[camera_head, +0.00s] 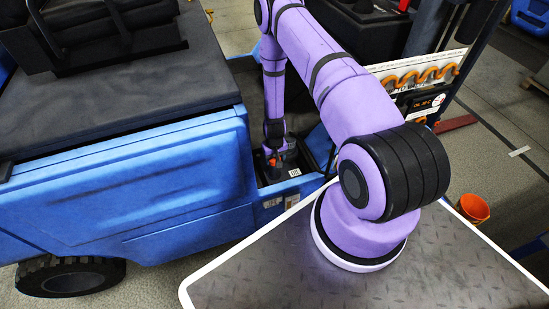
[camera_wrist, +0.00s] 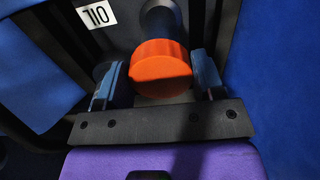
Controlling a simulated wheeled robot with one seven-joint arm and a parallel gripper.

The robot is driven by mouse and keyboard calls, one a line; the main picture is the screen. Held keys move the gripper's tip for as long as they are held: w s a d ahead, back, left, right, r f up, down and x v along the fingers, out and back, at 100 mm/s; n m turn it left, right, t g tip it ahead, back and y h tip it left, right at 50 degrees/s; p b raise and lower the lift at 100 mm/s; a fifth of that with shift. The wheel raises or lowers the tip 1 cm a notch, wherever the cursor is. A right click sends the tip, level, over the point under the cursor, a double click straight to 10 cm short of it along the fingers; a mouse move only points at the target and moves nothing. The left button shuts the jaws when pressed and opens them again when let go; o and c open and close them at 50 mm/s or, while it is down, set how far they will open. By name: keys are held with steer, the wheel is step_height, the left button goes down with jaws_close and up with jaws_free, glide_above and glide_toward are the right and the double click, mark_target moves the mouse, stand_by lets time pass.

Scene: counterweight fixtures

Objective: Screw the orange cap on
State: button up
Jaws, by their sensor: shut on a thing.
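The orange cap (camera_wrist: 160,68) sits between the two blue-grey fingers of my gripper (camera_wrist: 158,84) in the wrist view, and the gripper is shut on it. A dark round neck (camera_wrist: 160,18) shows just beyond the cap. I cannot tell whether the cap touches the neck or is seated on it. In the head view my gripper (camera_head: 274,150) points down into a dark recess at the end of the blue vehicle (camera_head: 125,185). Only a small orange spot of the cap (camera_head: 271,162) shows there.
Blue bodywork (camera_wrist: 275,90) rises close on the right in the wrist view, and dark bars are at left. In the head view, a panel with orange hoses (camera_head: 425,76) and an orange bucket (camera_head: 472,208) stand at right.

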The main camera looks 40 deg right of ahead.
steer(key=shift+f, duration=1.15)
stand_by(0.5)
steer(key=o, duration=1)
steer(key=shift+c, duration=0.2)
step_height(320, 180, up, 11)
steer(key=shift+f, duration=0.1)
